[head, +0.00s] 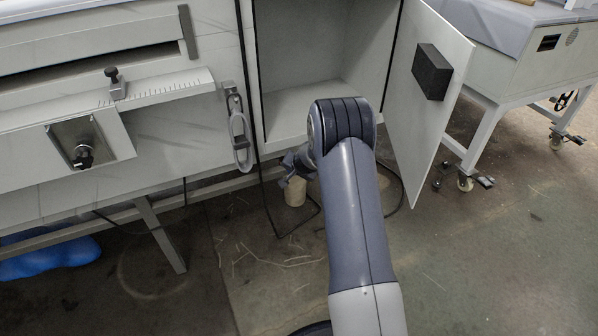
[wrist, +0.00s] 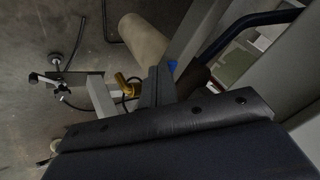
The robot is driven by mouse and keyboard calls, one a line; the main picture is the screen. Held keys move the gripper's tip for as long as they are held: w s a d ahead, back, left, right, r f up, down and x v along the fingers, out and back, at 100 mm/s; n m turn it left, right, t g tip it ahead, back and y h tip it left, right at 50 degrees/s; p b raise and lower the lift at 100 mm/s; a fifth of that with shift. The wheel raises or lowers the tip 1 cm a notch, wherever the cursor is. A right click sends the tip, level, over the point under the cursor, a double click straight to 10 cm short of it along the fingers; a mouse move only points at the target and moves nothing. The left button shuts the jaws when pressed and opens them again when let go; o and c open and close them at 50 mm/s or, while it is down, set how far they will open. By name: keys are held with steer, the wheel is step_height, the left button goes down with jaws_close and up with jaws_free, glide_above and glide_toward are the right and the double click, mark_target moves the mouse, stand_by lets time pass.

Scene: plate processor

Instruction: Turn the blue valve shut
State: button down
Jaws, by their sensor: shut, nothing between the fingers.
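A small bright blue patch (wrist: 172,66), perhaps part of the blue valve, shows in the wrist view just beyond my fingers. The rest of it is hidden, so I cannot tell its handle's angle or whether my gripper touches it. No blue valve is clear in the head view. My gripper (wrist: 153,88) is shut and empty, with its dark fingers close together. In the head view my gripper (head: 294,163) is a dark shape low by the cabinet's bottom edge, partly hidden by my arm.
A cream cylinder (head: 295,191) stands below the cabinet; it also shows in the wrist view (wrist: 143,40). A yellow handle (wrist: 127,83) is left of my fingers. The open cabinet door (head: 420,110) hangs at right. Black cables (head: 283,234) loop near the floor. A blue object (head: 45,259) lies at lower left.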

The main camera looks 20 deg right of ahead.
steer(key=shift+w+a, duration=0.3)
steer(key=shift+w, duration=0.15)
stand_by(0.6)
